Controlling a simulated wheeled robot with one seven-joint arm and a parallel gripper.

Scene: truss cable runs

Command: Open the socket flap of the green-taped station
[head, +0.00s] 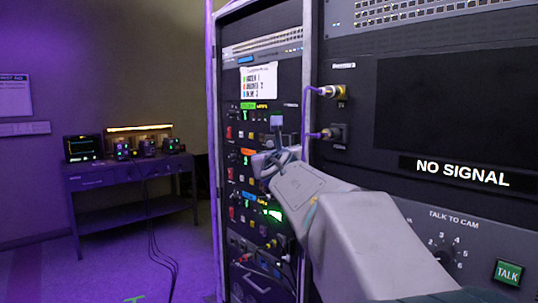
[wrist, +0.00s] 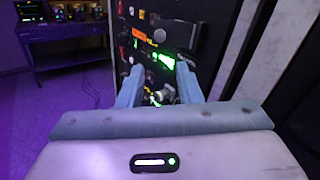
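The rack (head: 262,225) holds stacked stations with coloured tape labels. The green tape (head: 248,106) is on the upper station, beside a green digit. Orange tape (head: 250,152) marks the station below; it also shows in the wrist view (wrist: 138,36). My gripper (wrist: 158,66) is open, its two pale fingers apart in front of the rack face. A grey, round-looking fitting (wrist: 165,92) shows between the fingers; I cannot tell whether it is a flap or touches them. In the head view my arm crosses the rack and hides part of the stations. The green station's flap is not clear.
A paper list (head: 258,82) is fixed above the stations. Purple cables (head: 308,115) plug into the panel right of the rack post. A dark screen (head: 450,105) reads NO SIGNAL. A table (head: 130,178) with equipment stands at left; floor between is mostly clear, with cables.

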